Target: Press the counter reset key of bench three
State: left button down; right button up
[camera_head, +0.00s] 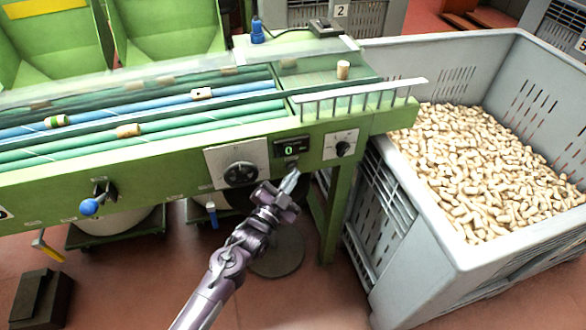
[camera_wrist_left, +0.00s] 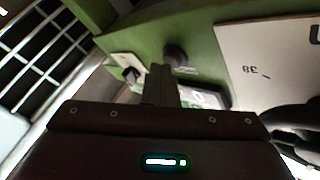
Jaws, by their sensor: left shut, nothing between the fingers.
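The counter (camera_head: 290,148) is a small black box with a lit green 0 on the front of the green bench. A small dark part just below it, near my fingertips, may be the reset key. My left gripper (camera_head: 289,182) is shut and empty, its tip close under the counter; I cannot tell whether it touches. In the left wrist view the picture is turned over. The shut fingers (camera_wrist_left: 160,86) partly cover the counter (camera_wrist_left: 212,97), and a dark round part (camera_wrist_left: 175,54) shows just beyond them. My right gripper is not in view.
A dial plate (camera_head: 222,158) is left of the counter and a knob plate (camera_head: 341,145) right of it. A grey crate (camera_head: 500,262) full of corks stands at the right. A blue-knobbed lever (camera_head: 90,206) sticks out at the left. Corks lie on the rollers above.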

pick_arm(q)
jog(key=shift+s, duration=0.15)
jog(key=shift+s+d+p, duration=0.25)
jog(key=shift+s+p, duration=0.25)
jog(key=shift+s, duration=0.2)
jog(key=s, duration=0.1)
jog(key=s+d+p, duration=0.1)
jog(key=s, duration=0.1)
jog(key=s+p, duration=0.1)
jog(key=shift+s+d, duration=0.3)
jog(key=shift+s, duration=0.05)
dwell(0.6)
